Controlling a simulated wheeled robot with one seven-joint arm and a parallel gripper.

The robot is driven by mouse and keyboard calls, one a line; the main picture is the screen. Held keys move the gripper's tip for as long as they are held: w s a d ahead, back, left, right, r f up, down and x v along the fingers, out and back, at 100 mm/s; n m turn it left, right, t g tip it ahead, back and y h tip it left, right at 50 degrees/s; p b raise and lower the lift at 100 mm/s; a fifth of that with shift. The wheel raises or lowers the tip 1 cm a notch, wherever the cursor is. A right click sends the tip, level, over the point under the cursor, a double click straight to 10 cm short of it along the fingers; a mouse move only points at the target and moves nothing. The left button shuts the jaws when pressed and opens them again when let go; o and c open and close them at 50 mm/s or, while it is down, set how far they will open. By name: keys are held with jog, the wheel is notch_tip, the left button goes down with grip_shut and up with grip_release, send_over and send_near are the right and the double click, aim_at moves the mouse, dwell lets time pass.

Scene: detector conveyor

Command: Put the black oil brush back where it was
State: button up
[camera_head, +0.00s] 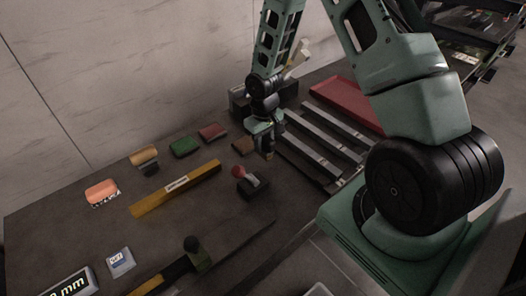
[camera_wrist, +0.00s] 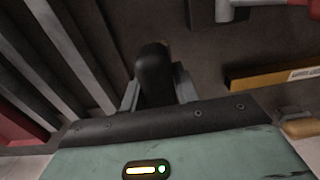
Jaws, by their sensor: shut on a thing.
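The black oil brush (camera_wrist: 155,75) shows in the wrist view as a dark rounded shape between the two fingers. My gripper (camera_wrist: 157,92) is shut on it. In the head view my gripper (camera_head: 264,150) points down over the table, between a brown block and the grey rails. The brush is hard to make out there against the dark gripper and table. I cannot tell whether its lower end touches the table.
Grey rails (camera_head: 314,146) and a red tray (camera_head: 345,103) lie to the right. A red-knobbed tool (camera_head: 241,173) on a dark block stands close in front.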

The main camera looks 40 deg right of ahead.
aim_at(264, 153)
jog(key=shift+f+p, duration=0.4)
jog(key=shift+f, duration=1.85)
jog(key=shift+f, duration=0.15)
jog(key=o, duration=1)
notch_tip(264, 153, up, 12)
jog(key=shift+a+r+b, duration=0.1)
jog(key=shift+b, duration=1.05)
jog(key=s+a+r+n, duration=0.25)
jog(key=a+r, duration=0.25)
jog(key=a, duration=0.5)
jog(key=s+a+r+n, duration=0.1)
jog(key=s+a+r, duration=0.2)
jog(key=s, duration=0.4)
jog(key=s+a+r+n, duration=0.2)
jog(key=s+a+r, duration=0.1)
jog(key=s+a, duration=0.3)
jog(key=s+a+r+n, duration=0.2)
jog(key=s+a, duration=0.3)
jog(key=s, duration=0.4)
jog(key=shift+a+r+y, duration=0.15)
jog(key=shift+r+y, duration=0.15)
jog(key=shift+r, duration=0.1)
